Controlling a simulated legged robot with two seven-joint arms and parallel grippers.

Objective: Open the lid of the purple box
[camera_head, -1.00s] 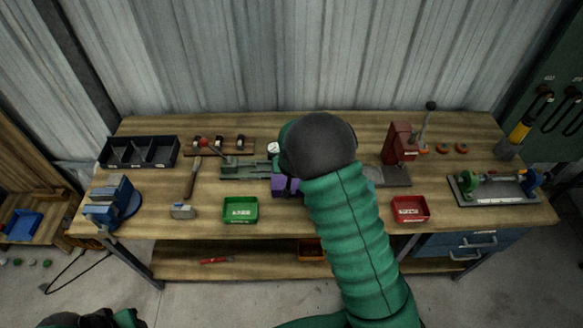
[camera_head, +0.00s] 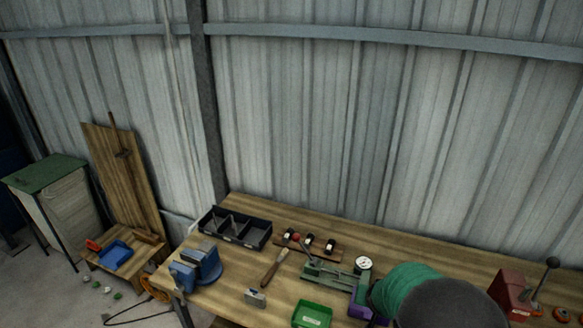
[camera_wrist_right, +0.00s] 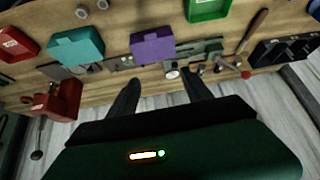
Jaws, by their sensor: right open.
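The purple box (camera_wrist_right: 153,45) lies on the workbench in the right wrist view, between a teal box and a green bin. It shows a plain purple face with no opening visible; whether its lid is fully shut is hard to tell. My right gripper (camera_wrist_right: 160,88) is open and empty, its two dark fingers apart and pointing toward the box, with the box beyond the tips. In the head view only a sliver of the purple box (camera_head: 358,311) shows beside my right arm, which hides the rest and the gripper. My left gripper is not in view.
A green bin (camera_head: 312,315) stands left of the purple box. A teal box (camera_wrist_right: 76,47) and a red bin (camera_wrist_right: 16,44) are on its other side.

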